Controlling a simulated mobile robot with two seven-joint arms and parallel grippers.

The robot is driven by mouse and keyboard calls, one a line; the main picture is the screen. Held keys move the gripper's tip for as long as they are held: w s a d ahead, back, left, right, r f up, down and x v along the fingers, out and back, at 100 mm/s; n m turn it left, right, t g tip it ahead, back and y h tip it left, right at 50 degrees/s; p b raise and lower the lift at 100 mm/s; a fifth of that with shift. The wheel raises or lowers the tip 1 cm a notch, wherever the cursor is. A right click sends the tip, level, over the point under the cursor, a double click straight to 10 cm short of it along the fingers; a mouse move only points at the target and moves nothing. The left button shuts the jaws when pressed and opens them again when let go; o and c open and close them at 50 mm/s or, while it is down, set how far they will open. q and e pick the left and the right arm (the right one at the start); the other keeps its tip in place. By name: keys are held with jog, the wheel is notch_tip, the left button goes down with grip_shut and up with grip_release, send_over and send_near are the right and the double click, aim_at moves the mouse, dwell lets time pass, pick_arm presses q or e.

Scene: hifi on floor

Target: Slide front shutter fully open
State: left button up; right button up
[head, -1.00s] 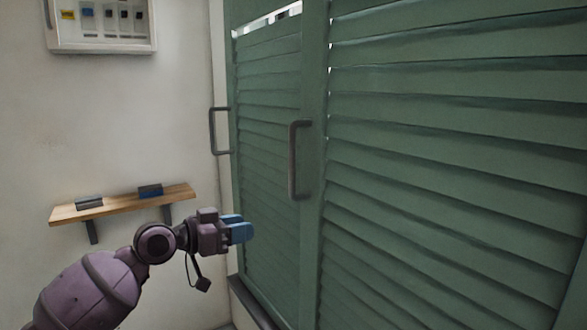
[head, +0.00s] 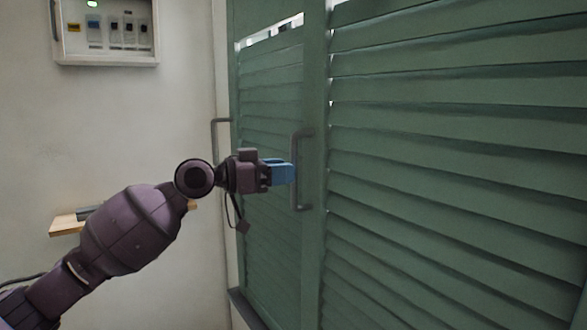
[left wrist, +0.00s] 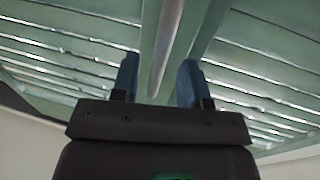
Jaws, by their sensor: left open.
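The front shutter (head: 450,170) is a green slatted panel filling the right of the head view. A grey vertical bar handle (head: 298,195) is on its left edge post. My left gripper (head: 290,173) has blue fingers and is open, just left of the handle at its mid-height. In the left wrist view the handle (left wrist: 165,50) runs between and ahead of the two open fingers (left wrist: 158,82). I cannot tell whether they touch it. My right gripper is not in view.
A white wall box with switches (head: 105,58) hangs at the upper left. A wooden wall shelf (head: 66,224) is partly hidden behind my left arm. A dark floor rail (head: 245,308) runs under the panels.

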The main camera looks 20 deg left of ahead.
aim_at(294, 203)
pick_arm(q)
jog(key=shift+x, duration=1.5)
grip_shut()
